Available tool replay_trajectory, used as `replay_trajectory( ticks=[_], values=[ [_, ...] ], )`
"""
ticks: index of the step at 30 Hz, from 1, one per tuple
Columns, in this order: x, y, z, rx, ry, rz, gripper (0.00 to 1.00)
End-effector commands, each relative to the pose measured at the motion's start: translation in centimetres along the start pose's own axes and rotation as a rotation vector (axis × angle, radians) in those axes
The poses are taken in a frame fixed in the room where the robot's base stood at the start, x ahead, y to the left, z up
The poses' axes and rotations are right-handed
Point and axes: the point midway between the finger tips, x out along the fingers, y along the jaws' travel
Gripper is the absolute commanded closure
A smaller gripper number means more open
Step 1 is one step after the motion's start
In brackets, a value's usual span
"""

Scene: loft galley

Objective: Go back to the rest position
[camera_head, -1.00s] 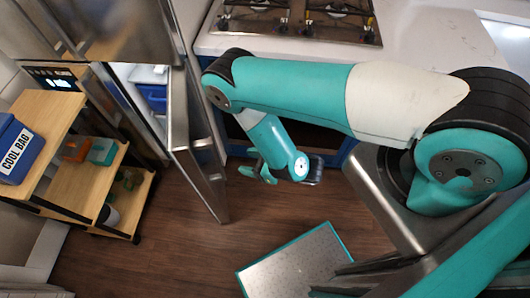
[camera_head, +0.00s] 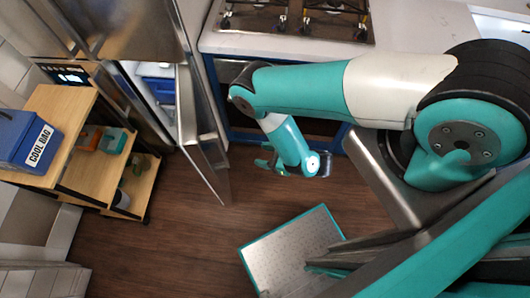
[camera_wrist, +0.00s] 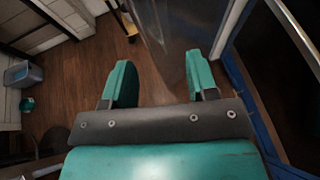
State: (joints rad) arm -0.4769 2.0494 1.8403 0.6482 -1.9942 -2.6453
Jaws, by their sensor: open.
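My gripper (camera_head: 271,162) hangs at the end of my bent teal and white arm, over the wooden floor and in front of the blue oven cabinet. In the wrist view my gripper (camera_wrist: 158,78) shows two teal fingers spread apart with nothing between them. Bare floor and a metal door panel show past the fingers.
The steel fridge door (camera_head: 203,140) stands open left of my gripper. A wooden shelf cart (camera_head: 78,160) with a blue cool bag (camera_head: 25,141) stands at the left. The stove (camera_head: 295,18) and counter (camera_head: 420,22) are behind. The floor (camera_head: 160,240) at lower left is clear.

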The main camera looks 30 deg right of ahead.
Motion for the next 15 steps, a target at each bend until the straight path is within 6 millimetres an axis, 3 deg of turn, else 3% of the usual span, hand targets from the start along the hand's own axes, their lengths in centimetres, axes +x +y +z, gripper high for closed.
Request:
replay_trajectory(
  ticks=[11, 15],
  values=[
    [0.3, -0.2, 0.2, 0.01, 0.0, -0.006, 0.47],
    [2.9, -2.4, 2.1, 0.139, 0.011, -0.086, 0.47]
  ],
)
